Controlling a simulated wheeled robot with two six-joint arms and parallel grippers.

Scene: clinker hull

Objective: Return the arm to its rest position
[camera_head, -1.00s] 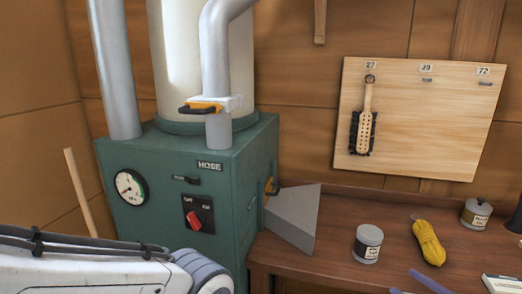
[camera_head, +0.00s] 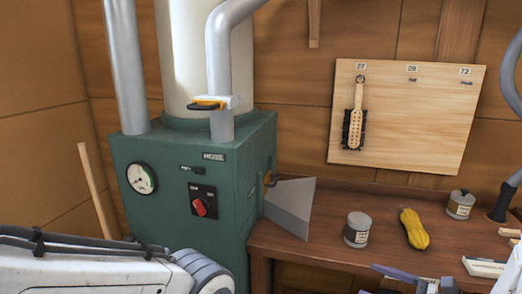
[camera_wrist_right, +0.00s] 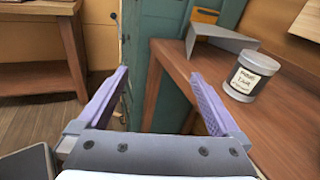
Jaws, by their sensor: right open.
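My right gripper (camera_wrist_right: 160,100) is open and empty in the right wrist view, its two purple fingers spread wide beside the workbench's front edge. In the head view part of its purple jaws (camera_head: 405,276) shows at the bottom right, in front of the bench. My left arm (camera_head: 90,270) comes in at the lower left of the head view. Its gripper is out of the picture.
A green machine (camera_head: 185,200) with a gauge stands left of the wooden bench (camera_head: 315,255). On the bench are a grey wedge-shaped hood (camera_head: 290,205), a labelled tin (camera_head: 357,230), yellow cord (camera_head: 414,229) and another tin (camera_head: 460,205).

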